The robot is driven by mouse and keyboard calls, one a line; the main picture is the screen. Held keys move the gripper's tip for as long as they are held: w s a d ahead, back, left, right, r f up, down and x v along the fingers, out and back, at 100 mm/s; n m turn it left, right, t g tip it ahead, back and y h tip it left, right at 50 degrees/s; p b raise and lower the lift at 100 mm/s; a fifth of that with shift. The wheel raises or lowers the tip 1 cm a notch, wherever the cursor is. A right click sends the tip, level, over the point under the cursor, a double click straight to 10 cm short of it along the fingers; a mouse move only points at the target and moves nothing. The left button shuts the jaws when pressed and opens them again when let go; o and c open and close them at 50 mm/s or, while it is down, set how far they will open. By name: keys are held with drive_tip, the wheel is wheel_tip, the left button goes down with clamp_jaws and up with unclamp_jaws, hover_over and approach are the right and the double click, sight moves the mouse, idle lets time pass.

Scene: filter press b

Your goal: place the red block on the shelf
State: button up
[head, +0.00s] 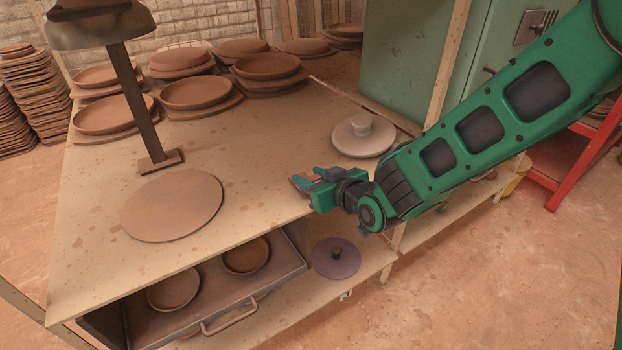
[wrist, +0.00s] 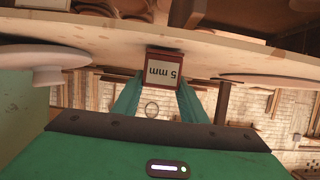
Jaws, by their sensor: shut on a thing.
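The red block (wrist: 163,72) has a pale face marked "5 mm", which reads upside down in the wrist view. My gripper (wrist: 158,90) is shut on it, with a teal finger on each side. In the head view my gripper (head: 303,184) is at the right front edge of the wooden worktop, pointing left. The block is too small there to make out clearly. I cannot tell whether the block touches the worktop. A lower shelf board (head: 372,262) runs under the worktop, with a purple knobbed lid (head: 336,258) on it.
A round clay slab (head: 172,205) and a dark lamp post (head: 135,100) stand left of my gripper. A white lidded disc (head: 362,136) sits behind it. Clay plates (head: 195,92) fill the back. A drawer (head: 225,300) with bowls is open below. Bare worktop lies between.

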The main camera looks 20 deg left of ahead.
drive_tip(key=shift+f, duration=0.2)
drive_tip(key=o, duration=1.1)
drive_tip(key=shift+f, duration=0.1)
drive_tip(key=shift+c, duration=0.2)
